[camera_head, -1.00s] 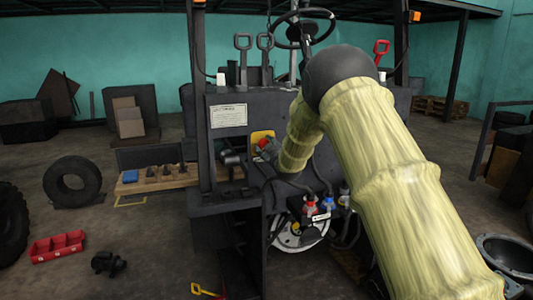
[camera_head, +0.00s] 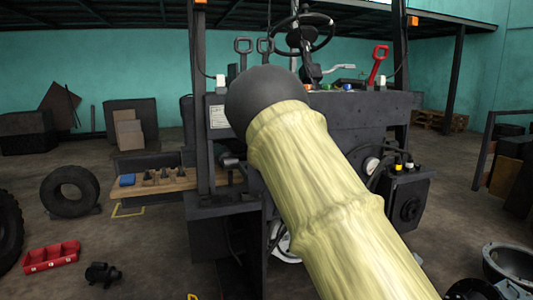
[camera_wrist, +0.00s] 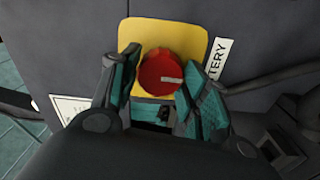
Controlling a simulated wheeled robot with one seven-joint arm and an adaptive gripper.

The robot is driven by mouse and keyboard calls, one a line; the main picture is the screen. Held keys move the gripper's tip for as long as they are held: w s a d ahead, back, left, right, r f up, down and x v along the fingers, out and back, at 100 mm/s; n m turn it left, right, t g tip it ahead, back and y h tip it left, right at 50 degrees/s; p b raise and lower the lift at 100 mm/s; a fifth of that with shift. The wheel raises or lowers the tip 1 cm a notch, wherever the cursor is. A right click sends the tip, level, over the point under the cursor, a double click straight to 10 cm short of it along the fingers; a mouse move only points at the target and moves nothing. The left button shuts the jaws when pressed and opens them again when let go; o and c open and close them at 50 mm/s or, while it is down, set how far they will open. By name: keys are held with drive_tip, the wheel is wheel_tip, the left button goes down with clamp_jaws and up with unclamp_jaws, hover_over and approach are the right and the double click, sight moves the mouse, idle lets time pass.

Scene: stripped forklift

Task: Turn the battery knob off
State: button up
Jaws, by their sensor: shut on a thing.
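The battery knob (camera_wrist: 160,74) is round and red, with a small pale mark on its face. It sits on a yellow plate (camera_wrist: 140,32) on the dark panel, beside a white label reading BATTERY (camera_wrist: 217,60). In the wrist view my gripper (camera_wrist: 156,78) has one finger on each side of the knob and is shut on it. In the head view my arm covers the knob, the yellow plate and the gripper.
The forklift body (camera_head: 345,140) stands in front of me, with levers and a red handle (camera_head: 377,62) on top.

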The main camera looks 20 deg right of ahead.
idle(0.3)
drive_tip(key=o, duration=1)
drive_tip(key=shift+s, duration=0.1)
drive_tip(key=s, duration=1.2)
drive_tip(key=shift+d, duration=0.2)
drive_tip(key=shift+w, duration=0.1)
